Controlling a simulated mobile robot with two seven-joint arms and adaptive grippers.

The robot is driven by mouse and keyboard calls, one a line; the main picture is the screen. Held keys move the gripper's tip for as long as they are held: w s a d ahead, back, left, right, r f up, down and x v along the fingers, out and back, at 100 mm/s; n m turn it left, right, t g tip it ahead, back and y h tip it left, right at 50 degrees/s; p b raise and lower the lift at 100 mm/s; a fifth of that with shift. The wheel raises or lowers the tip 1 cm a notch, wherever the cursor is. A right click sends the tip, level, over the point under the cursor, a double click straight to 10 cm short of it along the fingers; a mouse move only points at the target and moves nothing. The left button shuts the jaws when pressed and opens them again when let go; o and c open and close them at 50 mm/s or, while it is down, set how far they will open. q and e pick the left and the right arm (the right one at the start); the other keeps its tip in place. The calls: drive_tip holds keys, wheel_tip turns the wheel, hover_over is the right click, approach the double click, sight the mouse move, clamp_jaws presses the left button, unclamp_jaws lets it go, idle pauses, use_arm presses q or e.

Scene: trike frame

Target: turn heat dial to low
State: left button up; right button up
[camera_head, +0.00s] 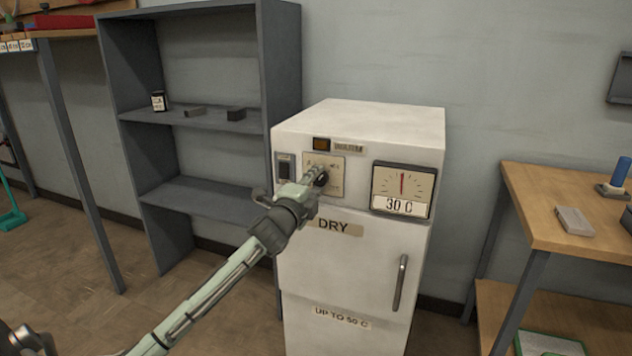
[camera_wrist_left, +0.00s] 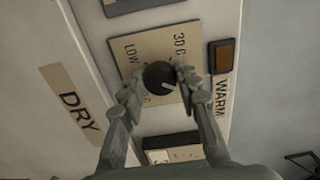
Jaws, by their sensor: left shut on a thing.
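The heat dial (camera_wrist_left: 160,78) is a round black knob with a pale pointer line, on a cream plate (camera_wrist_left: 140,45) marked "LOW" and "30 C" in the left wrist view. In the head view the plate (camera_head: 335,188) is on the upper front of a white cabinet (camera_head: 350,255). My left gripper (camera_head: 321,178) reaches the dial from the left and partly hides it. In the left wrist view its two fingers (camera_wrist_left: 158,88) are on either side of the dial, shut on it. My right gripper is not in view.
A dark rocker switch (camera_head: 285,168) is left of the dial plate and an amber lamp (camera_head: 321,144) above it. A gauge (camera_head: 402,190) over a "30 C" label is to the right. The door handle (camera_head: 400,283) is lower. A wooden bench (camera_head: 575,235) stands at right.

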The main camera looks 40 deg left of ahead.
use_arm(q)
drive_tip(key=n, duration=0.4)
drive_tip(key=shift+f+n, duration=0.1)
drive_tip(key=shift+n, duration=0.3)
drive_tip(key=n, duration=0.3)
drive_tip(key=shift+n, duration=0.3)
drive_tip(key=n, duration=0.4)
drive_tip(key=shift+d+f+n, duration=0.1)
drive_tip(key=shift+n, duration=0.2)
drive_tip(key=n, duration=0.4)
drive_tip(key=shift+n, duration=0.3)
drive_tip(key=n, duration=0.3)
drive_tip(key=shift+d+n, duration=0.15)
drive_tip(key=shift+n, duration=0.15)
drive_tip(key=n, duration=0.4)
drive_tip(key=shift+w, duration=0.1)
drive_tip(key=n, duration=0.5)
drive_tip(key=shift+d, duration=0.1)
drive_tip(key=shift+n, duration=1.6)
